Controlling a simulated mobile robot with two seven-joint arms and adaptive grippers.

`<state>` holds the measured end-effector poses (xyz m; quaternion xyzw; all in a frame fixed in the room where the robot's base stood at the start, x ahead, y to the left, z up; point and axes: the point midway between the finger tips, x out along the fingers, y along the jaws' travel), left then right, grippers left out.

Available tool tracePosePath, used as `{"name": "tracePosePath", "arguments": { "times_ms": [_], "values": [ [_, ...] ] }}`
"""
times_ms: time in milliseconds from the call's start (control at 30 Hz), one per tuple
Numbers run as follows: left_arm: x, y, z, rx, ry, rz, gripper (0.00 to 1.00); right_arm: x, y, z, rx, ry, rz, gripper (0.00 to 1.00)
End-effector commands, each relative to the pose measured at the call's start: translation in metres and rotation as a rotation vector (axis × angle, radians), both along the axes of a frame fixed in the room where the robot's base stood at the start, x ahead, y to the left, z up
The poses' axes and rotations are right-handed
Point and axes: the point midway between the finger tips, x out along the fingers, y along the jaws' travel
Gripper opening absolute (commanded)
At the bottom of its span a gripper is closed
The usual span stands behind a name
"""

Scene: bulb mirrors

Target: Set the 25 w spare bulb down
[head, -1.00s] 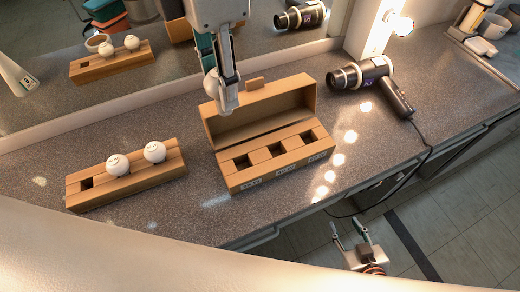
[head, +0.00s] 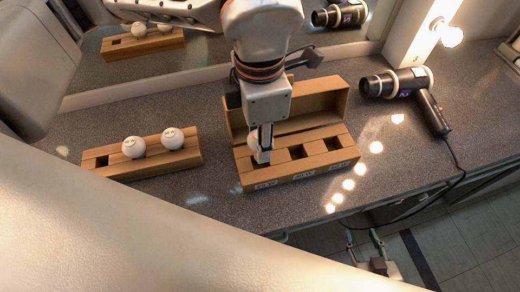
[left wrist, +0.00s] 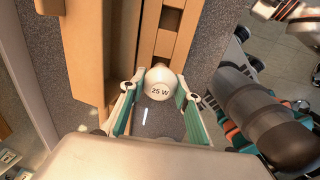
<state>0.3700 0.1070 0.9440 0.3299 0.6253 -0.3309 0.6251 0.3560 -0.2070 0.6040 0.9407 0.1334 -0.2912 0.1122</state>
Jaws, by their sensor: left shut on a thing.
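In the head view my left gripper (head: 263,158) points down over the left compartment of the open wooden box (head: 300,172). The bulb (head: 252,143) shows partly beside the finger there. The gripper hides the left compartment, so I cannot tell whether the bulb's base is inside it. The middle and right compartments look empty. My right gripper (head: 364,238) is open and empty, low beyond the counter's front edge.
A wooden rack (head: 185,160) to the left holds two white bulbs (head: 134,147), (head: 173,137); its left hole is empty. The box lid stands open behind the compartments. A hair dryer (head: 405,85) lies to the right, its cable hanging over the front edge. A mirror runs behind.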

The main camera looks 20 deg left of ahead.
Motion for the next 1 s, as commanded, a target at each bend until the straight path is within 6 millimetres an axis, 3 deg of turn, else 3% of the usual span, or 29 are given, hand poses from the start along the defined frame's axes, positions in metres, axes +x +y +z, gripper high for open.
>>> {"name": "tracePosePath", "arguments": {
  "times_ms": [167,467,867,900,933,1000],
  "values": [
    [0.0,0.0,-0.01,0.0,0.0,0.0,0.12,0.003,-0.001,0.001,-0.002,-0.004,-0.001,0.4],
    [-0.001,0.0,-0.048,0.001,0.003,0.001,0.12,0.004,-0.001,-0.003,-0.004,-0.003,0.0,0.4],
    [0.0,0.0,-0.053,0.001,0.001,0.0,0.12,0.002,-0.001,-0.006,-0.005,-0.001,0.001,0.4],
    [0.0,0.0,-0.052,0.0,0.0,0.001,0.42,0.002,-0.001,-0.005,-0.006,-0.001,0.0,0.4],
    [0.0,0.0,-0.051,0.0,0.0,0.001,0.48,0.001,-0.001,-0.005,-0.006,-0.001,0.0,0.4],
    [0.0,0.0,-0.051,0.0,0.0,0.001,0.48,0.001,-0.001,-0.005,-0.006,0.0,0.001,0.4]
  ]
}}
